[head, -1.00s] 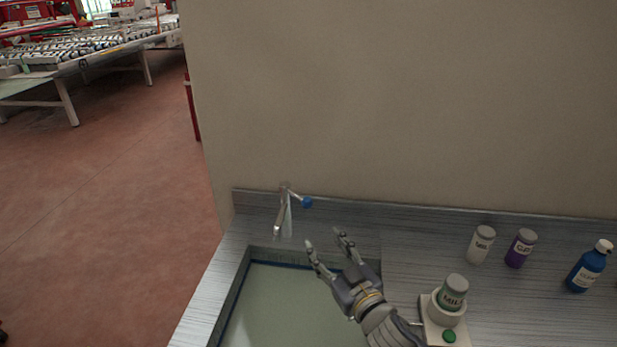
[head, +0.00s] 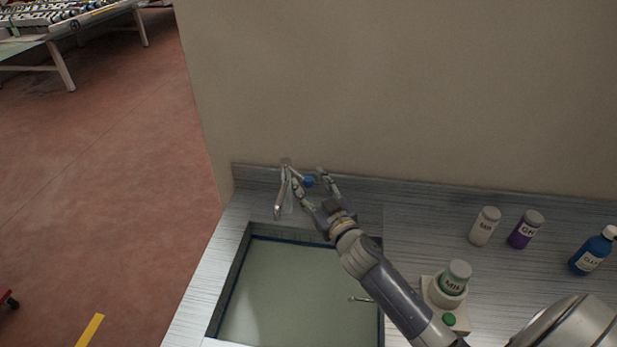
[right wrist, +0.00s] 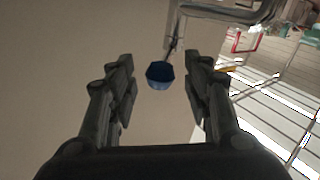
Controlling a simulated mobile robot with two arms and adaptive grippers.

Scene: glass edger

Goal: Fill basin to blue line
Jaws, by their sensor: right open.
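The basin (head: 232,280) is set into the counter, with a blue line (head: 290,241) along its inner wall. Pale greenish water (head: 285,290) fills it; its level close to the line is hard to judge. The faucet (head: 281,200) stands behind the basin, and a pale translucent streak hangs by its spout, apparently running water. Its blue knob (head: 309,182) is on the right side. My right gripper (head: 311,178) is open, with its fingers on either side of the knob. The right wrist view shows the knob (right wrist: 160,75) between the open fingers (right wrist: 160,88), apparently clear of both. My left gripper is out of view.
A white bottle (head: 484,226), a purple bottle (head: 525,229) and a blue bottle (head: 592,251) stand at the right. A jar (head: 455,278) sits on a white stand with a green button (head: 449,319). The wall (head: 400,90) rises close behind the counter.

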